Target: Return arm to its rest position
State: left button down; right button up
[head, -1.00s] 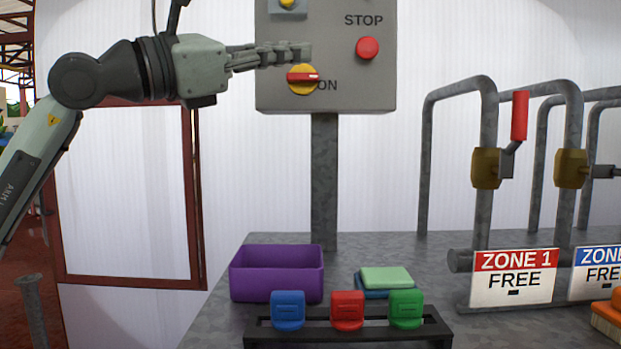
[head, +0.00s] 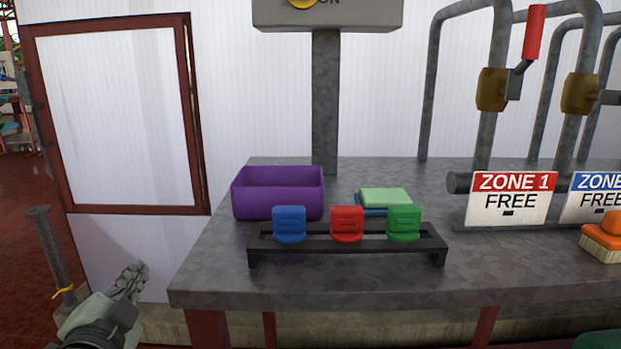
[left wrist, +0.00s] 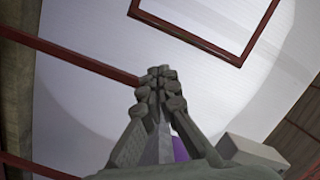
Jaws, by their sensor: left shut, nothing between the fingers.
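My left gripper (head: 133,277) is low at the left in the head view, off the left front corner of the table (head: 300,297). Its fingers are together with nothing between them. In the left wrist view the shut fingertips (left wrist: 160,77) point up toward the white wall. The control box (head: 345,14) on its post is mostly cut off at the top of the head view, with only its lower edge and part of a yellow knob (head: 301,3) showing. My right gripper is not in view.
On the table are a purple bin (head: 277,197), a black rack (head: 345,246) with blue, red and green tags, folded cloths (head: 385,198), zone signs (head: 511,198), and an orange brush (head: 604,238). A bollard (head: 50,250) stands left of my gripper.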

pick_arm(q)
jog(key=s+a+f+n+g, duration=0.25)
jog(key=s+f+g, duration=0.75)
jog(key=s+f, duration=1)
jog(key=d+f+n+h, duration=0.2)
jog(key=d+f+n, duration=0.15)
jog(key=d, duration=0.45)
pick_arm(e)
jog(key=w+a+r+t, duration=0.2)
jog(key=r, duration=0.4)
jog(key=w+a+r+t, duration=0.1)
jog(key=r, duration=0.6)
pick_arm(q)
jog(key=s+a+f+g+p, duration=0.1)
jog(key=f+g+p, duration=0.1)
jog(key=f, duration=0.3)
jog(key=s+a+f+n+g+p, duration=0.1)
jog(key=a+f+g+p, duration=0.1)
jog(key=f, duration=0.4)
jog(key=shift+s+a+p, duration=0.2)
jog(key=shift+s+p, duration=0.15)
jog(key=shift+p, duration=0.4)
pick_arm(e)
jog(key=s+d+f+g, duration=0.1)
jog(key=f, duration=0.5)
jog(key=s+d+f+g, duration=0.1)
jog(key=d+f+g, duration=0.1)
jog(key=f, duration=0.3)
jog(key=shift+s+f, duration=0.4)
